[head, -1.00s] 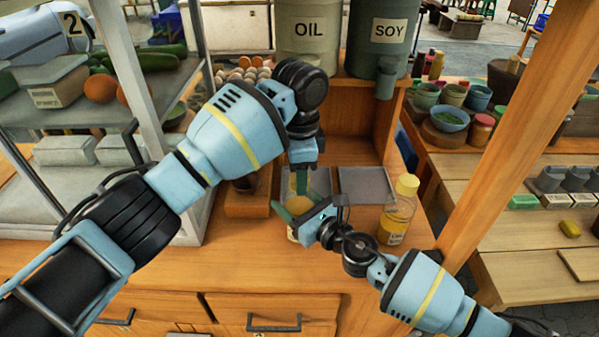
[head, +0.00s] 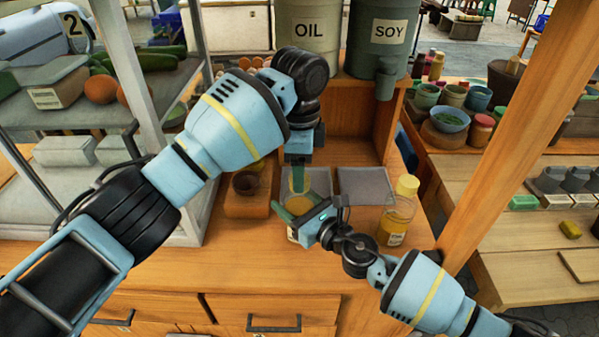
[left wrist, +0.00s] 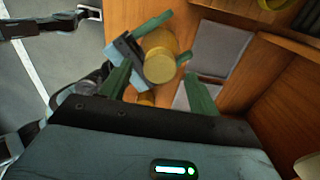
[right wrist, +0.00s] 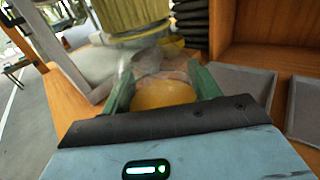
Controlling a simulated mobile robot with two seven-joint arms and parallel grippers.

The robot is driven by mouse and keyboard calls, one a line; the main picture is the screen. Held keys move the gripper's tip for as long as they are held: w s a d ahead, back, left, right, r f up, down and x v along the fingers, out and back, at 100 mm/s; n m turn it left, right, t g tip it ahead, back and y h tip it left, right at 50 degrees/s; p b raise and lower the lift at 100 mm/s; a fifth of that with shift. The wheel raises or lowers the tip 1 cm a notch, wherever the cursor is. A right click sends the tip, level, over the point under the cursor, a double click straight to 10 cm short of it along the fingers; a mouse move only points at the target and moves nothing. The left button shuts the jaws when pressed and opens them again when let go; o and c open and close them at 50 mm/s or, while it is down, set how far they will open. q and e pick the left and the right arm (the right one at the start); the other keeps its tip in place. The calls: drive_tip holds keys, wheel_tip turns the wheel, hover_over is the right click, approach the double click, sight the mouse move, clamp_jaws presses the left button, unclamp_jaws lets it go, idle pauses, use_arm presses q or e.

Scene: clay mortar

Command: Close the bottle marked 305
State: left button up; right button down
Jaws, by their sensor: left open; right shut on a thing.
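My right gripper (head: 297,212) is shut on a clear bottle (right wrist: 165,93) with orange-yellow contents. It holds the bottle over the counter, near the front of a grey plate. A ridged yellow cap (right wrist: 130,15) shows above the bottle in the right wrist view; whether it is fully seated cannot be told. The cap also shows from above in the left wrist view (left wrist: 160,57). The number 305 is not readable.
Another bottle with a yellow cap (head: 397,212) stands to the right. Grey plates, one at centre right (head: 365,187), lie on the wooden counter. A brown cup (head: 246,183) sits on a wooden block at left. OIL (head: 308,35) and SOY (head: 376,38) containers stand behind.

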use_arm(q)
wheel_tip(320, 180, up, 2)
drive_tip(key=shift+r, duration=0.25)
drive_tip(key=shift+c, duration=0.3)
drive_tip(key=n, duration=0.2)
drive_tip(key=shift+r+n, duration=0.4)
drive_tip(key=n, duration=0.2)
drive_tip(key=r+n, duration=0.1)
drive_tip(key=n, duration=0.3)
drive_tip(key=r+n, duration=0.1)
drive_tip(key=n, duration=0.4)
drive_tip(key=shift+r, duration=0.4)
drive_tip(key=shift+f, duration=0.15)
drive_tip(key=shift+f, duration=3.9)
